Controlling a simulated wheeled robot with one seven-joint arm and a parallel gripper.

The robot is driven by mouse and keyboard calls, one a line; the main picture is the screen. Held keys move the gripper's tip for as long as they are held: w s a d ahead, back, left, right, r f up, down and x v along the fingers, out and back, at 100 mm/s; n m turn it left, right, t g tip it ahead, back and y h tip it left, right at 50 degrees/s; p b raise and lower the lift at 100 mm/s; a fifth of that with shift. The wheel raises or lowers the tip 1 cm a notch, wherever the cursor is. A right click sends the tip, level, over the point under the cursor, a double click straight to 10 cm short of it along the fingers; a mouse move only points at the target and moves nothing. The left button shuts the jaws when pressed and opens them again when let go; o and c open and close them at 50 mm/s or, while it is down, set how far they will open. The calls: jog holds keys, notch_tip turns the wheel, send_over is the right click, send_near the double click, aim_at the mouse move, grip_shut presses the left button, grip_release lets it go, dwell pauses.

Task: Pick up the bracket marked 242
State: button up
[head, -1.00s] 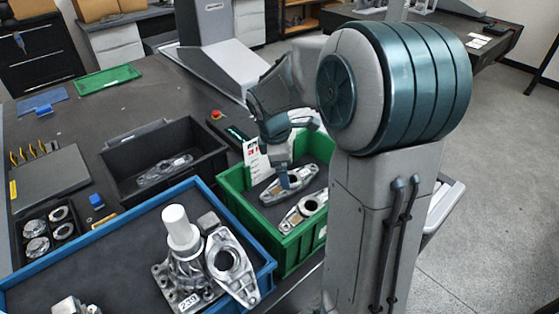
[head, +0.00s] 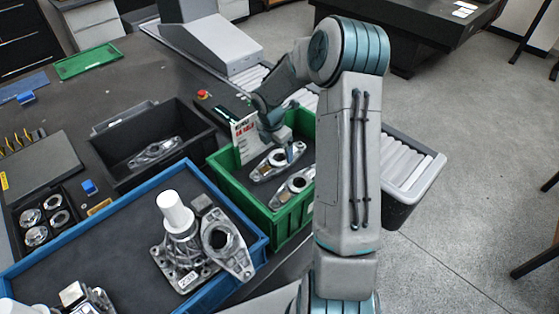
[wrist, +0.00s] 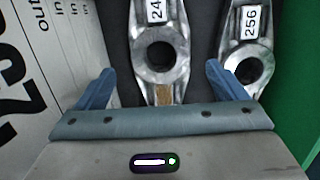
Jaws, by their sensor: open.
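A grey metal bracket (head: 277,163) lies in the green bin (head: 226,190), on the side near the white card. In the wrist view this bracket (wrist: 157,52) carries a label that begins "24"; its last digit is cut off by the top edge. A second bracket (head: 296,187) lies beside it in the bin; its label reads 256 in the wrist view (wrist: 247,50). My gripper (wrist: 160,72) is open, its blue fingers on either side of the near end of the "24" bracket. In the head view my gripper (head: 289,150) is over the bin, partly hidden by my arm.
A white printed card (head: 246,138) stands at the bin's left end, close to my gripper. A blue-rimmed tray (head: 110,221) with more brackets is in front. A black bin (head: 112,158) with one part stands to the left.

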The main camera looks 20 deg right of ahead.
aim_at(279, 156)
jog(key=shift+w+d+f+p, duration=0.1)
jog(key=shift+d+f+p, duration=0.1)
jog(key=shift+f, duration=0.75)
jog(key=shift+w+d+f+p, duration=0.1)
jog(key=shift+f+p, duration=0.15)
jog(key=shift+f, duration=0.7)
jog(key=shift+d+f+p, duration=0.15)
jog(key=shift+f+p, duration=0.05)
jog(key=shift+f, duration=0.75)
jog(key=c, duration=1.4)
jog(key=shift+c, duration=0.2)
jog(key=shift+r, duration=0.2)
